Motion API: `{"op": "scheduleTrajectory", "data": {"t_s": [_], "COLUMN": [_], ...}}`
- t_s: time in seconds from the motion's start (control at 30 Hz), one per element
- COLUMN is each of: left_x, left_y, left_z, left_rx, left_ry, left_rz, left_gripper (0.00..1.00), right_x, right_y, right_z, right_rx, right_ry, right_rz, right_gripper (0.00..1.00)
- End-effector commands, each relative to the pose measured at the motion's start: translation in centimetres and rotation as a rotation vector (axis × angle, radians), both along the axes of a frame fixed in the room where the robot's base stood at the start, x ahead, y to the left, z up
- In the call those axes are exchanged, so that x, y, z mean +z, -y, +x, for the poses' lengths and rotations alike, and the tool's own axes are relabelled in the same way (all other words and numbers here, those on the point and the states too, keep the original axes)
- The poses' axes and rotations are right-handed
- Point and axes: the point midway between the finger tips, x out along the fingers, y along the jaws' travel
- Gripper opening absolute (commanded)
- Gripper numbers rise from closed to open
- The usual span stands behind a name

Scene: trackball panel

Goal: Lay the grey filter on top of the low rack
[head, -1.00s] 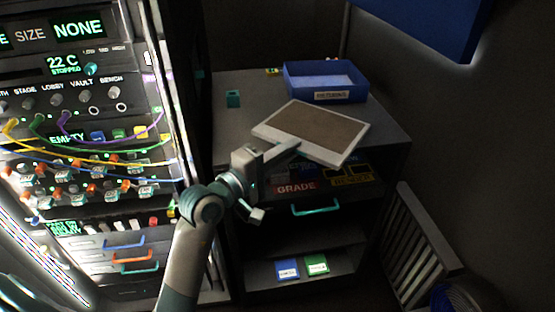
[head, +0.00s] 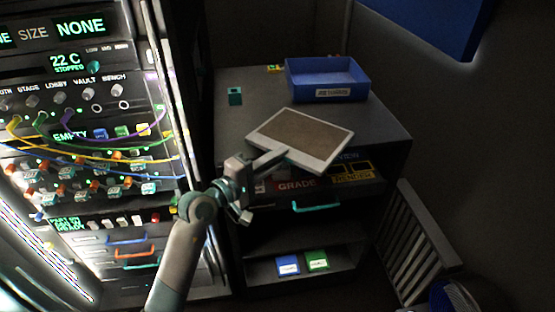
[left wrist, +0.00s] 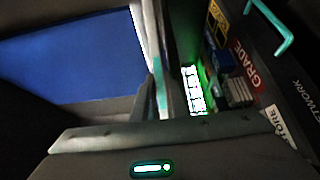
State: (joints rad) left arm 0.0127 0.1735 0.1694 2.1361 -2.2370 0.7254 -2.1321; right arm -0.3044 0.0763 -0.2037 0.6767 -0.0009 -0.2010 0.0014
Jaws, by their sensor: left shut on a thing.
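The grey filter (head: 303,138) is a flat panel with a pale frame and a brownish-grey face. My left gripper (head: 273,160) is shut on its near left edge. The low rack (head: 235,125) is a dark cabinet with a flat top. In the head view the filter overlaps the front part of this top and its front edge. I cannot tell whether it touches the top. The rack's front with the GRADE label also shows in the left wrist view (left wrist: 245,65), where I cannot make out the filter clearly. My right gripper is not in view.
A blue tray (head: 341,94) stands at the back right of the rack top, and a small teal block (head: 235,96) at the back left. A tall lit panel with cables (head: 95,150) rises close left of my arm. A slatted grey object (head: 420,240) leans at right.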

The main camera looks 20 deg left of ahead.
Motion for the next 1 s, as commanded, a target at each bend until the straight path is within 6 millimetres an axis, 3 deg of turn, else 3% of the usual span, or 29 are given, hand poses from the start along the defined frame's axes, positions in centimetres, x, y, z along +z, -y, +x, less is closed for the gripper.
{"op": "scheduleTrajectory", "data": {"t_s": [0.2, 0.83, 0.87, 0.9, 1.0], "left_x": [-1.0, -1.3, -1.3, -1.3, -1.3], "left_y": [0.0, 0.0, 0.0, 0.0, 0.0], "left_z": [0.0, 0.0, 0.0, 0.0, 0.0], "left_rx": [0.001, 0.001, 0.001, 0.001, 0.001], "left_ry": [0.003, 0.003, 0.002, 0.002, 0.002], "left_rz": [0.001, 0.001, 0.001, 0.001, 0.001], "left_gripper": [0.0, 0.0, 0.17, 0.26, 0.31], "right_x": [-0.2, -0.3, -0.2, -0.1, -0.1], "right_y": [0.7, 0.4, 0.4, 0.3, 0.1], "right_z": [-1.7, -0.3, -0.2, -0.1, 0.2], "right_rx": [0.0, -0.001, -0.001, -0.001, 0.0], "right_ry": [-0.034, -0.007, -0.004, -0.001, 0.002], "right_rz": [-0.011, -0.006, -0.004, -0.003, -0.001], "right_gripper": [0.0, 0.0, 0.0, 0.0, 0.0]}}
